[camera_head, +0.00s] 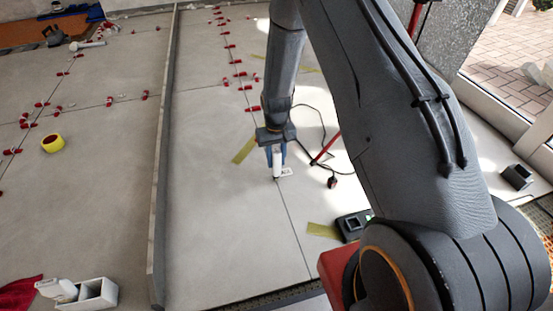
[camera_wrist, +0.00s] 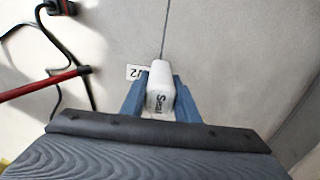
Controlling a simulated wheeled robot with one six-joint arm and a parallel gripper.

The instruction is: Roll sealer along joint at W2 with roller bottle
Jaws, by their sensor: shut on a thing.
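My gripper (camera_head: 277,163) is shut on a white roller bottle (camera_head: 277,165), which points down at the floor tiles. In the wrist view the bottle (camera_wrist: 160,88), with dark lettering on its side, sits between the blue fingers of my gripper (camera_wrist: 160,98). A thin dark joint (camera_head: 292,228) runs from the bottle toward the front edge of the tiles; it also shows in the wrist view (camera_wrist: 165,30). A white label (camera_wrist: 136,72) reading W2 lies beside the joint. I cannot tell whether the bottle's tip touches the tile.
A long grey straightedge (camera_head: 161,160) lies to the left. Red clips (camera_head: 238,74) line other joints. A black cable and a red bar (camera_head: 325,148) lie right of the bottle. Yellow tape roll (camera_head: 52,143) and a white holder (camera_head: 92,295) are at left.

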